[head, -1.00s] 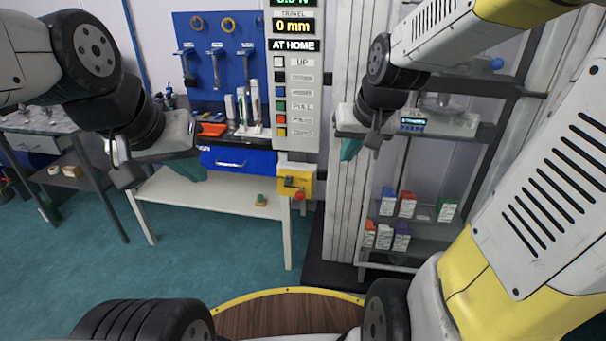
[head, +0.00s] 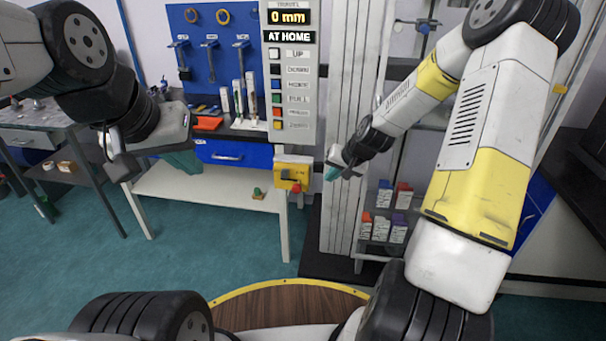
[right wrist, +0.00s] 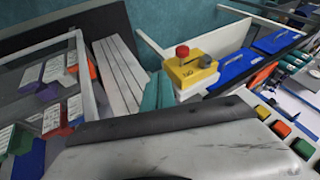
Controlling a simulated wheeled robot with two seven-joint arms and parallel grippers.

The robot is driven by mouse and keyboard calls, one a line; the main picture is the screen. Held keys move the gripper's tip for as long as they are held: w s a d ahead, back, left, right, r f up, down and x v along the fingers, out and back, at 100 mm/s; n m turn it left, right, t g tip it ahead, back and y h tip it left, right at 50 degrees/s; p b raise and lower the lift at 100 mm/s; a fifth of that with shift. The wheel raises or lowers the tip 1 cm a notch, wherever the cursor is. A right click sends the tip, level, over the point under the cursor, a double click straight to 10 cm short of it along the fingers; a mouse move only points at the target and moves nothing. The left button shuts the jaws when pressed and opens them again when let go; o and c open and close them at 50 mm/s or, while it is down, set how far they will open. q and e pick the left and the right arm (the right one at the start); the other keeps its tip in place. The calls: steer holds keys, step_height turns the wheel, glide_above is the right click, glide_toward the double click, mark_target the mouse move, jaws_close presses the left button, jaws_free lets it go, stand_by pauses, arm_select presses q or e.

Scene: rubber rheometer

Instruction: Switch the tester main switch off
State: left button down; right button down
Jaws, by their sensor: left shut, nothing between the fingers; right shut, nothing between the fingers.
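The tester main switch is a yellow box (head: 293,170) with a dark switch handle (head: 286,175) and a red knob (head: 296,187), fixed below the grey button panel. In the right wrist view the yellow box (right wrist: 188,75) is just beyond the fingers, its red knob (right wrist: 182,50) sticking up. The dark handle's exact angle is too small to tell. My right gripper (head: 332,172) is shut and empty, to the right of the box and apart from it; its teal fingers (right wrist: 158,92) show in the wrist view. My left gripper (head: 183,160) is shut and empty, left of the box before the blue drawer.
The button panel (head: 291,90) with its displays stands above the box, beside pale vertical columns (head: 352,110). A white bench with a blue drawer (head: 230,153) is at left. Small coloured boxes (head: 385,225) stand on a shelf at right. Open floor lies between bench and base.

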mark_target(297, 186)
steer(key=shift+w+f, duration=0.1)
stand_by(0.3)
steer(key=shift+w+a+f, duration=1)
steer(key=shift+a+f, duration=0.1)
steer(key=shift+f, duration=0.35)
steer(key=shift+w+a+f, duration=1)
steer(key=shift+a+f, duration=0.15)
steer(key=shift+f, duration=0.3)
steer(key=shift+w+a+f, duration=1)
steer(key=shift+a+f, duration=0.1)
steer(key=shift+f, duration=0.35)
steer(key=a, duration=0.2)
steer(key=w+a, duration=0.1)
steer(key=a, duration=0.3)
steer(key=shift+w+a, duration=0.25)
steer(key=shift+w, duration=0.1)
steer(key=shift+d, duration=0.1)
